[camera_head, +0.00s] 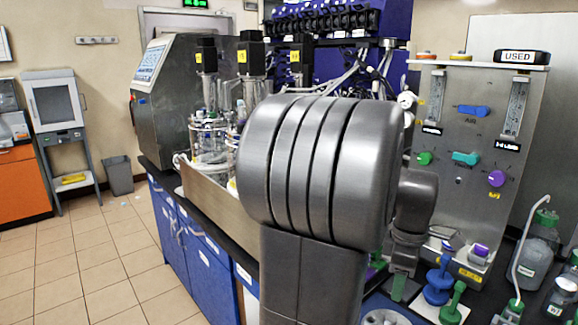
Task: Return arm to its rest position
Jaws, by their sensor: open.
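My arm's large grey metal links (318,165) fill the middle of the head view, upright and close to the camera. Behind them on the right, a smaller grey link leads down to my gripper (402,268), which is small and partly hidden. It is open and points down over the bench, left of the blue stand. I see nothing held in it, though its fingertips are hard to make out.
A glass bioreactor (210,140) and a grey control unit (160,95) stand on the bench behind my arm. A valve panel (480,150) stands at right.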

